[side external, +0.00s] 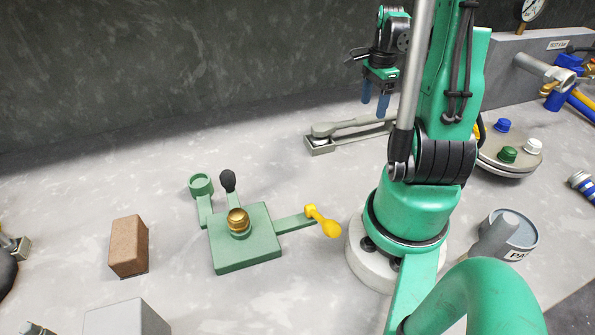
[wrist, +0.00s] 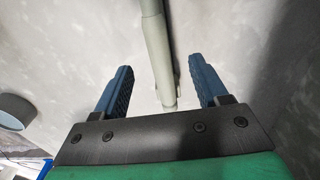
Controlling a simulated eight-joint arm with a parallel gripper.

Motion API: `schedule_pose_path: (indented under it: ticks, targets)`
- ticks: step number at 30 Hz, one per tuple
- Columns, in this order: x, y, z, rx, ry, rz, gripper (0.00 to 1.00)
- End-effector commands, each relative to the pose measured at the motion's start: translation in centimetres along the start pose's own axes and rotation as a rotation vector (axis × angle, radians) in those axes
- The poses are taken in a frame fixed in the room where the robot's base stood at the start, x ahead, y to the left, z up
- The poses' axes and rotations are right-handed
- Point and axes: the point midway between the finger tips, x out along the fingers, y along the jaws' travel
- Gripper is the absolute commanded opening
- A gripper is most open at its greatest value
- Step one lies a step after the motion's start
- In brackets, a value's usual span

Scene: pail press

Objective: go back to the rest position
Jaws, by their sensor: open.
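My gripper (side external: 375,100) is in the upper middle of the side view, raised above the table with its blue fingers pointing down. In the wrist view my gripper (wrist: 162,88) shows two blue ridged fingers spread apart. Nothing is held between them. A grey-green lever (side external: 358,124) lies along the table below and behind the gripper, partly hidden by my arm. In the wrist view a grey-green bar (wrist: 157,50) runs between the fingers, apparently farther off.
A green plate (side external: 245,250) with a brass knob stands left of my base, its yellow handle (side external: 325,224) close to it. A brown block (side external: 128,246) and grey block (side external: 126,318) lie farther left. A grey pail (side external: 518,230) and a lidded disc (side external: 508,160) stand right.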

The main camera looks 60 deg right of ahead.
Motion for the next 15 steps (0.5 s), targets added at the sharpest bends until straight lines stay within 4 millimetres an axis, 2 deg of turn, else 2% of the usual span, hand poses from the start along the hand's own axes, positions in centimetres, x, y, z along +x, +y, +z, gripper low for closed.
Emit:
schedule_pose_path:
  ticks: [6, 15]
  targets:
    - [-2.0, 0.0, 0.0, 0.0, 0.0, 0.0, 0.67]
    - [-2.4, 0.0, 0.1, -0.009, 0.001, -0.002, 0.67]
